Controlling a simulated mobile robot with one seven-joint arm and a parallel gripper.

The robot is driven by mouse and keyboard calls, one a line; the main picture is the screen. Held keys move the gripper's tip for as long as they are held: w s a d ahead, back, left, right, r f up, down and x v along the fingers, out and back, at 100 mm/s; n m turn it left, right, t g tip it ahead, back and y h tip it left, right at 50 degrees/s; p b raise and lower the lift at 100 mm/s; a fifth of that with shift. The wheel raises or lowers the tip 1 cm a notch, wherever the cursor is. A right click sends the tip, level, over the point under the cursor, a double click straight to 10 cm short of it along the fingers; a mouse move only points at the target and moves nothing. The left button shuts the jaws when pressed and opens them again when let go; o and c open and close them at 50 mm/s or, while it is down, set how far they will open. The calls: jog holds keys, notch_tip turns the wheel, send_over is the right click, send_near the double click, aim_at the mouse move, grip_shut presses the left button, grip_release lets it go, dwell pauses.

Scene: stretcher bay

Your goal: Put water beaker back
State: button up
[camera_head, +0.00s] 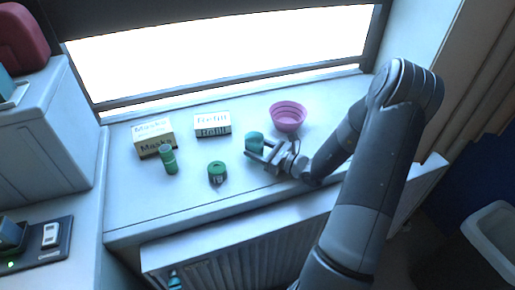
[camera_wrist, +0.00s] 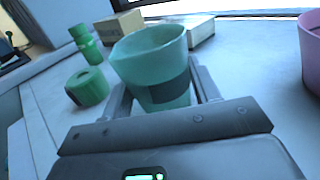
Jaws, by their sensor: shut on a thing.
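The water beaker (camera_wrist: 152,62) is a translucent teal cup with a dark band on its side. It stands roughly upright between the two fingers of my gripper (camera_wrist: 163,92) in the wrist view. In the head view the beaker (camera_head: 254,141) shows small at the tip of my gripper (camera_head: 263,152), over the white sill. My gripper is shut on it. I cannot tell whether its base touches the sill.
On the sill (camera_head: 140,211) stand a pink bowl (camera_head: 287,117), a "Refill" box (camera_head: 212,124), a "Masks" box (camera_head: 153,137), a green bottle (camera_head: 168,159) and a green round container (camera_head: 217,172). A radiator (camera_head: 240,255) is below the front edge. The sill's front left is clear.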

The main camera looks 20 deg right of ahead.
jog(key=shift+f, duration=0.1)
jog(key=o, duration=1.1)
jog(key=shift+c, duration=0.2)
